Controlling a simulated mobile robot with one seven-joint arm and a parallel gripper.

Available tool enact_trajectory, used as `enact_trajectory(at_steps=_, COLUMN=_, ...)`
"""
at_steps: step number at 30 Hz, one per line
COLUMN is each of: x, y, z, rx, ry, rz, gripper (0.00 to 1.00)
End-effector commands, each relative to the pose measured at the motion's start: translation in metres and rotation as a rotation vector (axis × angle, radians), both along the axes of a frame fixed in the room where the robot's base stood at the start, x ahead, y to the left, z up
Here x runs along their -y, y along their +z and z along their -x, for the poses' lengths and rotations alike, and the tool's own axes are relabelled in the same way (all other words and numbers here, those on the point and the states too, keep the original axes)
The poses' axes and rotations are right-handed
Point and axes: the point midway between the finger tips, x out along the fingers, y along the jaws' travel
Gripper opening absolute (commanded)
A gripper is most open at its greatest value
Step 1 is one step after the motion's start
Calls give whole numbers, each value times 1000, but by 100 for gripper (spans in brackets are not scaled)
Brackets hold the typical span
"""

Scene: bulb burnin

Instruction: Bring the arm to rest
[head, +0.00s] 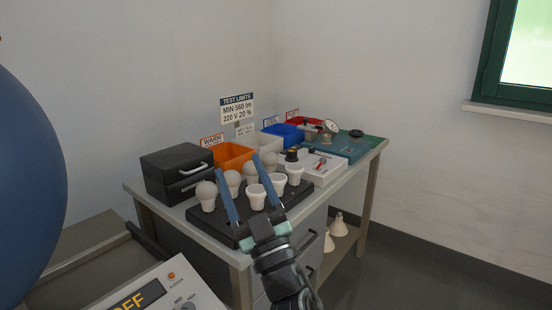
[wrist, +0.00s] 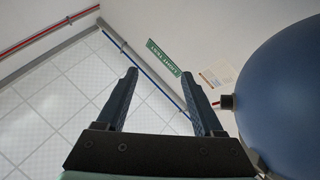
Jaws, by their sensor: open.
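My gripper (head: 245,187) is in the head view, raised in front of the bench, with its two blue fingers spread apart and nothing between them. Behind the fingers, several white bulbs (head: 206,195) stand in a black tray (head: 221,229); the fingers hide parts of them, and I cannot tell how far off the fingers are. In the wrist view my gripper (wrist: 160,82) is open and empty, facing a tiled surface and a wall with a green sign (wrist: 164,57).
The bench (head: 360,162) carries a black case (head: 174,172), an orange bin (head: 236,156), a blue bin (head: 284,133) and a white device (head: 322,172). A large blue sphere (head: 28,190) fills the left edge, and shows in the wrist view (wrist: 280,90). A panel reading OFF (head: 138,297) is front left.

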Motion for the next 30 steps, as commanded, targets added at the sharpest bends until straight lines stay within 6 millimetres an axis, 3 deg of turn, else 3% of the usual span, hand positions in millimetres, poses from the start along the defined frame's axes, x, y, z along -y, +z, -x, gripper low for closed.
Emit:
enact_trajectory(at_steps=1, x=4, y=36, z=10, rx=40, ry=-42, rz=-42, gripper=69)
enact_trajectory(at_steps=3, x=15, y=78, z=26, rx=74, ry=-106, rz=-103, gripper=69)
enact_trajectory(at_steps=6, x=30, y=130, z=55, rx=102, ry=-174, rz=-186, gripper=69)
enact_trajectory(at_steps=10, x=46, y=181, z=101, rx=110, ry=-230, rz=-273, gripper=69)
enact_trajectory(at_steps=15, x=58, y=219, z=160, rx=91, ry=-251, rz=-331, gripper=69)
enact_trajectory(at_steps=23, x=57, y=240, z=241, rx=64, ry=-236, rz=-326, gripper=69)
enact_trajectory(at_steps=24, x=58, y=260, z=235, rx=58, ry=-241, rz=-325, gripper=69)
enact_trajectory(at_steps=30, x=58, y=308, z=234, rx=59, ry=-242, rz=-325, gripper=69)
